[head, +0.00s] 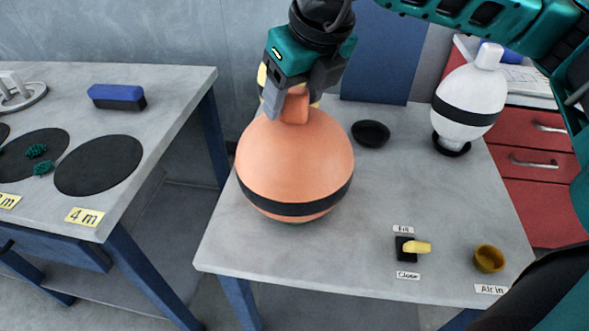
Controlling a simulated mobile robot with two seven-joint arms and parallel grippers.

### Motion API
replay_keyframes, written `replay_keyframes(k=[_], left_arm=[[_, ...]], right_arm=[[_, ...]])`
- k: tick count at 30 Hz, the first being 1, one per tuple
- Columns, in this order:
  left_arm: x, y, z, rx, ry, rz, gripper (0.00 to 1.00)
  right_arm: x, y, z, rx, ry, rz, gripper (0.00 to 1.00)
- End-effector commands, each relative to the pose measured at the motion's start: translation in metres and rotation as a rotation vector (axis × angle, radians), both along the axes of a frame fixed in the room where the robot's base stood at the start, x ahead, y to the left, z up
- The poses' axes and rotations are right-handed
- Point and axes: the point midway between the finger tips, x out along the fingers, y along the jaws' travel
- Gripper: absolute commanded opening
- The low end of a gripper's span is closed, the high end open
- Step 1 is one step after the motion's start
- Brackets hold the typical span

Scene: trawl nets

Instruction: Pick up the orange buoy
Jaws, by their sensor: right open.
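The orange buoy (295,165) stands on the grey table (385,200), with a black band around its lower part and a short orange neck on top. My right gripper (288,103) reaches down from above and is open at the neck. One grey finger shows in front, on the left side of the neck. The far finger is partly hidden, so I cannot tell whether the fingers touch the neck. My left gripper is not in view.
A white buoy (468,104) with a black band stands at the back right, near an empty black ring (371,133). A yellow-handled valve (416,247) and a brass cup (488,259) are at the front right. Another table (175,100) stands left across a gap.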

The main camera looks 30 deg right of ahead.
Motion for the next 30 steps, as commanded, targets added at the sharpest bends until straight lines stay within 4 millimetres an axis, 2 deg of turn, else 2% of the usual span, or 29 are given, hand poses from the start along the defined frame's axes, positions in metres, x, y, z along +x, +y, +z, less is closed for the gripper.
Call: replay_keyframes(k=[5, 25, 30], left_arm=[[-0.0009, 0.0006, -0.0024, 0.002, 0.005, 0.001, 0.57], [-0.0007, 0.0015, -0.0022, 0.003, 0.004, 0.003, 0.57], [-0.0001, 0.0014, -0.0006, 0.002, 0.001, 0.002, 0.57]], right_arm=[[0.0001, 0.0001, 0.0002, 0.000, 0.000, 0.000, 0.64], [0.0000, 0.0001, 0.0007, 0.000, 0.000, 0.000, 0.00], [0.0000, 0.0001, 0.0008, 0.000, 0.000, 0.000, 0.00]])
